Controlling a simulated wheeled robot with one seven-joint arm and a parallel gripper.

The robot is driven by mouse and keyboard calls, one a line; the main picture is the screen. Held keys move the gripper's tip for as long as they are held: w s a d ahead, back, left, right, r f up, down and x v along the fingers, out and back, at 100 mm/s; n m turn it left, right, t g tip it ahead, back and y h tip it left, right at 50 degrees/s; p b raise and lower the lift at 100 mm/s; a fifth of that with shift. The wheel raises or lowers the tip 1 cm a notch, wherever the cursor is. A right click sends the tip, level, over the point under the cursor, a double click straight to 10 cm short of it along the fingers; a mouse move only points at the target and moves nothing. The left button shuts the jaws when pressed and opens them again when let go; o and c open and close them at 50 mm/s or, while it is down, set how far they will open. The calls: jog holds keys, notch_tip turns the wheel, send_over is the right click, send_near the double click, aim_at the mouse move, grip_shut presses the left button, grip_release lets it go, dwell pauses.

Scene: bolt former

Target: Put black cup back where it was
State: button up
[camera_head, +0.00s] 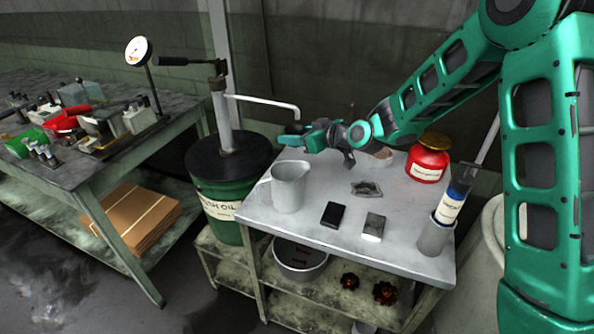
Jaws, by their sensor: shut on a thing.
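My gripper (294,135) is over the back left of the grey metal table (262,219), above the tabletop. It is shut, and a small dark shape shows at its fingers. I take this to be the black cup (294,128), but the fingers hide most of it, so its outline and tilt cannot be told. No other black cup stands out on the table. The grey metal jug (289,188) stands below and in front of my gripper.
A green oil drum (225,194) with a pump stands left. A cluttered bench (91,163) is farther left.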

jog(key=shift+w+d+f, duration=0.25)
jog(key=shift+d, duration=0.1)
notch_tip(320, 180, down, 10)
jog(key=shift+r, duration=0.1)
dwell(0.3)
jog(key=o, duration=1.2)
jog(key=shift+c, duration=0.2)
jog(key=v, duration=0.7)
jog(key=shift+s+d+r, duration=0.1)
jog(key=shift+s+r, duration=0.05)
